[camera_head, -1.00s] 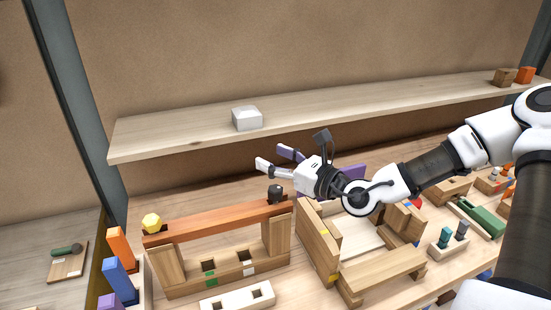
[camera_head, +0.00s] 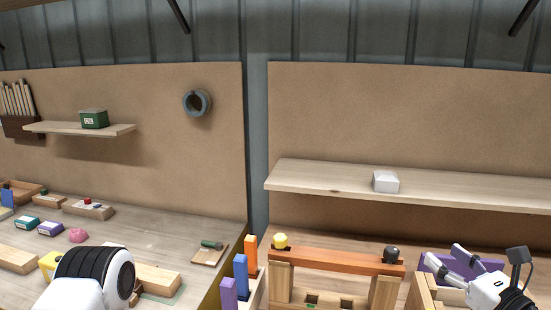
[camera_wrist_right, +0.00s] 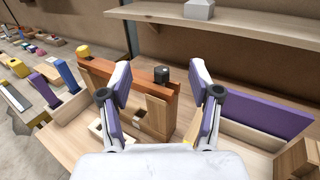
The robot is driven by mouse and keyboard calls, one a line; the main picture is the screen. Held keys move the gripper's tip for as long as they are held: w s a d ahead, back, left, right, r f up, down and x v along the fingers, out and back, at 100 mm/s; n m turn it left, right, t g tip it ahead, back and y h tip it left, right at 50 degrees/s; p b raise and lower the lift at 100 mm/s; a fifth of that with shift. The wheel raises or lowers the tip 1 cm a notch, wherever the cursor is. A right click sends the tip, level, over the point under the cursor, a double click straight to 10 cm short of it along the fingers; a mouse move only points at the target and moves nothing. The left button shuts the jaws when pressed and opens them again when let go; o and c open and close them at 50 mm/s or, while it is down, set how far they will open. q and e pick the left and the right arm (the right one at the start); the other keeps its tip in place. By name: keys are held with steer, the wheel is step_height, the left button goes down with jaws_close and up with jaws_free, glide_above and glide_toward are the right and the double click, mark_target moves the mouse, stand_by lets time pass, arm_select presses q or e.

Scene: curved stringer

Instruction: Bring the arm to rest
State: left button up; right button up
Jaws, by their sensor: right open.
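My right gripper (camera_head: 443,255) is at the lower right of the head view, its white fingers spread with nothing between them. It points left, just right of a black knob (camera_head: 391,252) on an orange beam (camera_head: 335,258). In the right wrist view, my right gripper (camera_wrist_right: 160,72) is open and empty, and the black knob (camera_wrist_right: 161,74) shows between its fingertips, farther off. A white and black part of my left arm (camera_head: 95,277) shows at the lower left of the head view. My left gripper is not in view.
A yellow piece (camera_head: 281,240) sits on the beam's left end. Upright blue (camera_head: 241,275) and orange (camera_head: 251,250) blocks stand to its left. A shelf (camera_head: 330,186) with a white box (camera_head: 385,181) is above.

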step_height(320, 180, down, 11)
steer(key=a+n+g, duration=0.1)
steer(key=a+g, duration=0.2)
steer(key=s+a+f+n+g+y+b, duration=0.2)
steer(key=s+a+f+n+g+y, duration=0.2)
steer(key=s+a+f+n+g, duration=0.8)
steer(key=s+a+f+g, duration=0.15)
steer(key=s+f, duration=0.7)
steer(key=s+d+f+n+g+h, duration=0.2)
steer(key=s+n+g, duration=0.15)
steer(key=s, duration=0.25)
steer(key=s+d+f+n+g+h+b, duration=0.1)
steer(key=s+d+f+n+g+h, duration=0.1)
steer(key=s+f+n+h, duration=0.3)
steer(key=s+d+n+g, duration=0.3)
steer(key=s, duration=0.4)
arm_select(q)
step_height(320, 180, down, 3)
steer(key=shift+f, duration=0.1)
arm_select(e)
steer(key=w+f+n+t+h, duration=0.1)
steer(key=w+f+n+t, duration=0.1)
steer(key=w+n+t, duration=0.2)
steer(key=w+d+f+n+t+h, duration=0.1)
steer(key=w+f+n+t, duration=0.2)
steer(key=w, duration=0.3)
steer(key=shift+w+f+n+t, duration=0.2)
steer(key=shift+w+n+t, duration=0.05)
steer(key=shift+n+t, duration=0.15)
steer(key=shift+o, duration=0.2)
